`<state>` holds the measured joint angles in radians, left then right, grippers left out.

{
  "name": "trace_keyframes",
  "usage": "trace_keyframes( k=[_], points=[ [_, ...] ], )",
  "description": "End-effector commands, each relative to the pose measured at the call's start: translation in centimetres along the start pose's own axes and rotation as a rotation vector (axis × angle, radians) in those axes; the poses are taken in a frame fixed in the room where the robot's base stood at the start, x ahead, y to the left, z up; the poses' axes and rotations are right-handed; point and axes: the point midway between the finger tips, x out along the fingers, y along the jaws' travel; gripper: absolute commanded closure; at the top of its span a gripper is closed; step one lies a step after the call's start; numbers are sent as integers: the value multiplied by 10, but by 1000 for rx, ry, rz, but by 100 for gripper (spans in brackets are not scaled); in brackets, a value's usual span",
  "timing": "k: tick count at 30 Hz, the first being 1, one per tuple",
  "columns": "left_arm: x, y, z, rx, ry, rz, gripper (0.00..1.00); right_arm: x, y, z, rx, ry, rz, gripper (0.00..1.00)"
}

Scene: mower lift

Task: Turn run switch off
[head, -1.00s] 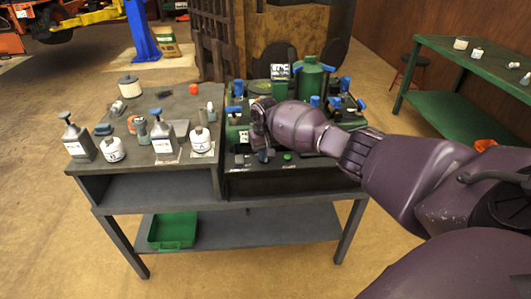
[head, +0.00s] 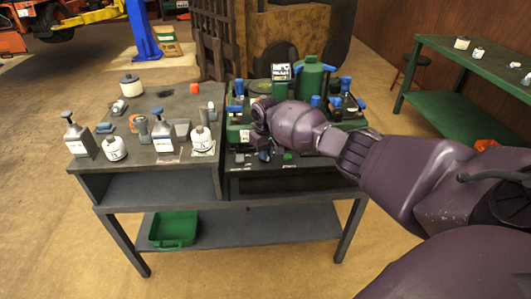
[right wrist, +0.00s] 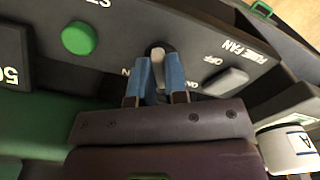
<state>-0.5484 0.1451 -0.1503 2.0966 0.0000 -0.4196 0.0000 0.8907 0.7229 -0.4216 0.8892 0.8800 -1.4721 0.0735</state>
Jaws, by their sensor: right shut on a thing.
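The dark control panel (right wrist: 195,40) runs across the right wrist view. My right gripper (right wrist: 158,72) has its blue-tipped fingers on either side of a small grey switch lever (right wrist: 158,54) on this panel, shut on it. Part of the lettering beside that switch is hidden by the fingers. In the head view my right gripper (head: 265,154) is at the front of the green-and-black bench unit, and the arm hides much of the panel. My left gripper is not in view.
A green round button (right wrist: 79,38) lies left of the held switch. A grey rocker labelled FUME FAN (right wrist: 225,83) lies to its right. A white bottle (right wrist: 290,148) stands close by at the lower right. Several bottles and jars crowd the left bench top (head: 175,101).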

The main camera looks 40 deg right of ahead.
Motion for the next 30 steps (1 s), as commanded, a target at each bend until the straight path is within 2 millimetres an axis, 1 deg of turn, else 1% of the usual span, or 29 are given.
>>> trace_keyframes(
  k=[1,2,6,14,17,20,24,30],
  points=[
    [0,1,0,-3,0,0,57,1,0,0,-3,-2,0,100],
    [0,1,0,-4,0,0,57,1,0,0,-3,-2,0,83],
    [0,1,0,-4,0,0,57,1,0,0,-2,-1,0,62],
    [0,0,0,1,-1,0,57,0,0,0,-1,0,0,61],
    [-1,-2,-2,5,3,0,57,-5,0,0,-1,1,0,61],
    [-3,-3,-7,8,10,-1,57,-18,0,-1,-1,5,0,61],
    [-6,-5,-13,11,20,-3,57,-43,0,-1,-1,7,0,61],
    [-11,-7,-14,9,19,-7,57,-79,0,-1,-2,6,0,61]
  ],
)
